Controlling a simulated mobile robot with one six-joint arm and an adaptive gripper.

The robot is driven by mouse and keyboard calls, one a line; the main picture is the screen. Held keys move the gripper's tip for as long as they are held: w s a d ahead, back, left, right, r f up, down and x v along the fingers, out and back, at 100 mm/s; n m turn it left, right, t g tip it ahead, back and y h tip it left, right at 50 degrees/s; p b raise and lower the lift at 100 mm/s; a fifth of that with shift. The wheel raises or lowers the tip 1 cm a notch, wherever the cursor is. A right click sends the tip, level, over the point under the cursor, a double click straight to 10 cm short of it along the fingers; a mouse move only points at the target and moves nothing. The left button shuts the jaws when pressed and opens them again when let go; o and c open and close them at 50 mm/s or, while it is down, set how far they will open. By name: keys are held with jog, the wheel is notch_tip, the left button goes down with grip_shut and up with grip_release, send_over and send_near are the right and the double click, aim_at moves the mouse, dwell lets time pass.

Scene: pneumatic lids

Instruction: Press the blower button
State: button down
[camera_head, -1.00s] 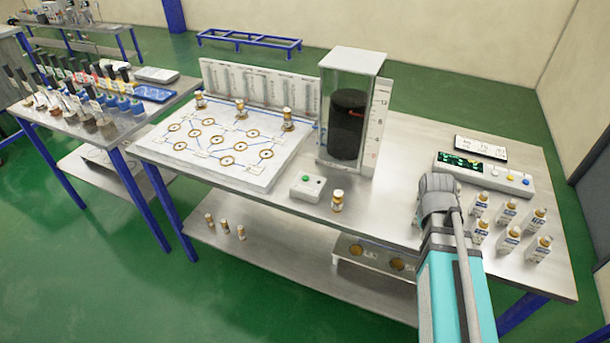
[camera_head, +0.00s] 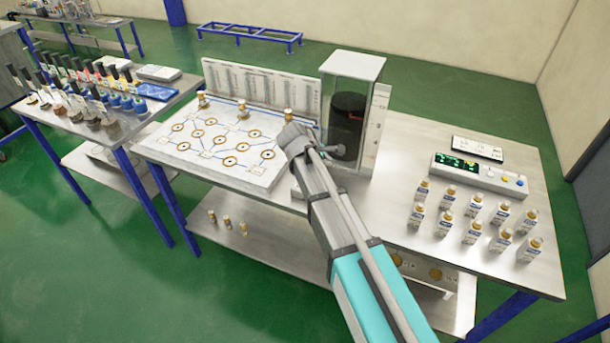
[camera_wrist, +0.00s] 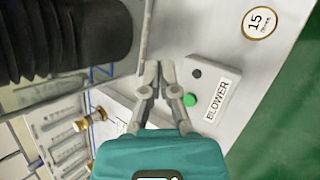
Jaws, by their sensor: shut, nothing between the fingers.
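The blower box shows in the wrist view as a pale block with a white BLOWER label (camera_wrist: 217,102), a green button (camera_wrist: 190,99) and a small dark dot (camera_wrist: 196,73). My gripper (camera_wrist: 159,68) is shut and empty. Its fingertips appear just left of the box's button in the wrist view; I cannot tell their height above it or whether they touch anything.
A clear column (camera_head: 362,75) with a black cylinder inside stands close behind my wrist. A white board (camera_head: 180,165) with brass ports lies to the left. Several small bottles (camera_head: 470,205) and a control box (camera_head: 495,179) stand to the right. A round "15" tag (camera_wrist: 262,21) shows nearby.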

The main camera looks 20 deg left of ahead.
jog(key=a+r+n+t, duration=0.1)
jog(key=a+r+n, duration=0.1)
jog(key=a, duration=0.5)
jog(key=shift+s+n, duration=0.15)
jog(key=shift+n, duration=0.25)
jog(key=shift+f, duration=0.2)
notch_tip(320, 180, down, 8)
jog(key=b, duration=0.8)
jog(key=shift+f, duration=0.2)
jog(key=shift+f+b, duration=0.85)
jog(key=shift+b, duration=0.15)
dwell(1.8)
jog(key=shift+r, duration=0.15)
jog(key=shift+r+p, duration=0.75)
jog(key=shift+p, duration=0.15)
jog(key=shift+r+p, duration=2.5)
